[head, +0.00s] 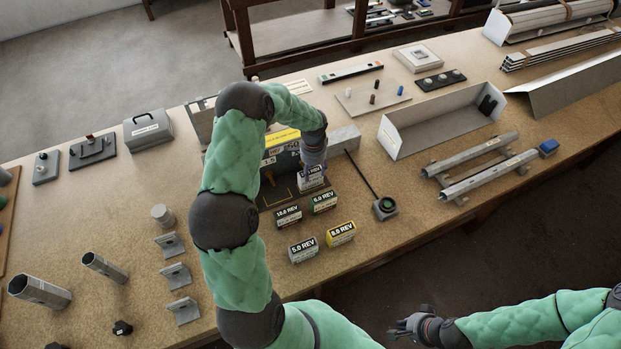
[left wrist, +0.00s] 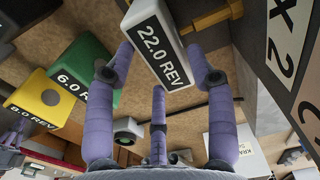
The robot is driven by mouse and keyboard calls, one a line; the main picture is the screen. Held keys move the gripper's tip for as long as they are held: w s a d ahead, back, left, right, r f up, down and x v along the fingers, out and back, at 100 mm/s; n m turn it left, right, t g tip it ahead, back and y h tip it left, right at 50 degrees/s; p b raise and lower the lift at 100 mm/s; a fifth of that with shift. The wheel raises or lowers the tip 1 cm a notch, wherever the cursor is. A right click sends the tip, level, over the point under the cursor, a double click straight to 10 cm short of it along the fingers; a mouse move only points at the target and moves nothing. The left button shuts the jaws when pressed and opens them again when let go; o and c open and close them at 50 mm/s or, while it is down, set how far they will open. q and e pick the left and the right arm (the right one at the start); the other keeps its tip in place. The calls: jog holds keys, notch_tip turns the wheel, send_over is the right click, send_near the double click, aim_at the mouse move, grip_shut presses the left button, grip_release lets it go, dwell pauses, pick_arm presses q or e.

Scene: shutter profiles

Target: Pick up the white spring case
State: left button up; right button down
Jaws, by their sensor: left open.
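The white spring case, labelled 22.0 REV, shows large at the top of the left wrist view (left wrist: 163,48). It stands on the bench beside the dark machine in the head view (head: 311,183), partly hidden by my left gripper (head: 313,160). The purple fingers of my left gripper (left wrist: 170,50) are spread open around the case, one to each side and a third below it in the picture. I cannot tell whether any finger touches it. My right gripper (head: 412,327) is empty, off the bench's front side, with its fingers apart.
The dark machine (head: 278,160) with a yellow top is close behind.

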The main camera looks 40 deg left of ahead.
pick_arm(q)
notch_tip(320, 180, down, 5)
jog(key=shift+r, duration=0.15)
jog(key=c, duration=1)
jog(key=shift+r, duration=0.2)
